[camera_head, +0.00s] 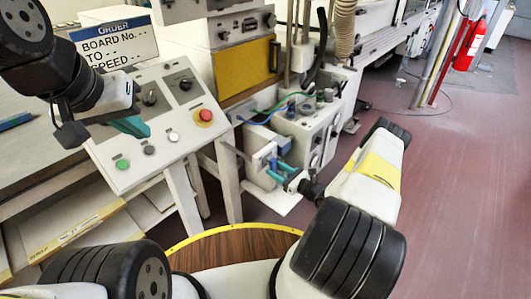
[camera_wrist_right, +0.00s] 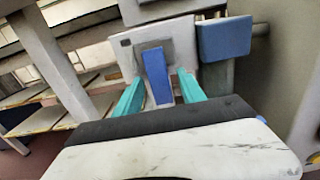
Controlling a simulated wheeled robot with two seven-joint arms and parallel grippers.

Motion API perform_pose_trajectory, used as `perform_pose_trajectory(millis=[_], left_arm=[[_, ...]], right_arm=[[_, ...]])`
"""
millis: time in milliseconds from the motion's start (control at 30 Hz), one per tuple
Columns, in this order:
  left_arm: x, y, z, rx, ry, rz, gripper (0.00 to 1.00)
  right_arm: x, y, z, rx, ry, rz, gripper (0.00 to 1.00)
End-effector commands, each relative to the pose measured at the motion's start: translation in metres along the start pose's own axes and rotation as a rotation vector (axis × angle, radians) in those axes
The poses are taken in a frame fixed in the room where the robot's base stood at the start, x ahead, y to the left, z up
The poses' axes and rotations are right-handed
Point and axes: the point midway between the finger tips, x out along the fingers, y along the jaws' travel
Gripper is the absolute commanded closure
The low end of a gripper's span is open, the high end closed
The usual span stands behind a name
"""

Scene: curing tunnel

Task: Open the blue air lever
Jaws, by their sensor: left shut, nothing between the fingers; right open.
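The blue air lever (camera_wrist_right: 156,76) stands upright against a pale plate in the right wrist view. It also shows small in the head view (camera_head: 273,164), partly hidden by my gripper. My right gripper (camera_head: 279,172) is open, with its teal fingers pointing at the plate. In the right wrist view, one finger of the right gripper (camera_wrist_right: 160,82) is on each side of the lever, with gaps visible. I cannot tell how deep the lever sits between them. My left gripper (camera_head: 132,126) is shut and empty above the sloped control panel.
The control panel (camera_head: 160,158) has a red emergency button (camera_head: 204,116) and green button. A second blue block (camera_wrist_right: 224,39) sits right of the lever. The white machine box (camera_head: 309,132) stands behind it. A fire extinguisher (camera_head: 469,46) is far right; the floor (camera_head: 450,190) there is clear.

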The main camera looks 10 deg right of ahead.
Motion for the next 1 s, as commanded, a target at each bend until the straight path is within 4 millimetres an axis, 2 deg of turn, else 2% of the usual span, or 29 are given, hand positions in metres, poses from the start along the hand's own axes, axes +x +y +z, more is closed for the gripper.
perform_pose_trajectory(millis=[167,433,467,600,700,1000], left_arm=[[0.000,0.000,0.000,0.000,0.000,0.000,1.00],[0.000,0.000,0.000,0.000,0.000,0.000,1.00],[0.000,0.000,0.000,0.000,0.000,0.000,1.00],[0.000,0.000,0.000,0.000,0.000,0.000,1.00],[0.000,0.000,0.000,0.000,0.000,0.000,1.00],[0.000,0.000,0.000,0.000,0.000,0.000,1.00]], right_arm=[[0.015,0.001,0.000,0.000,0.000,0.001,0.53],[0.017,0.000,0.000,0.000,0.001,0.001,0.53],[0.017,0.000,0.000,0.000,0.001,0.001,0.57],[0.016,0.001,0.000,0.000,0.001,0.001,0.84],[0.016,0.000,0.000,0.000,0.001,0.001,1.00],[0.016,0.000,0.000,0.000,0.000,0.001,1.00]])
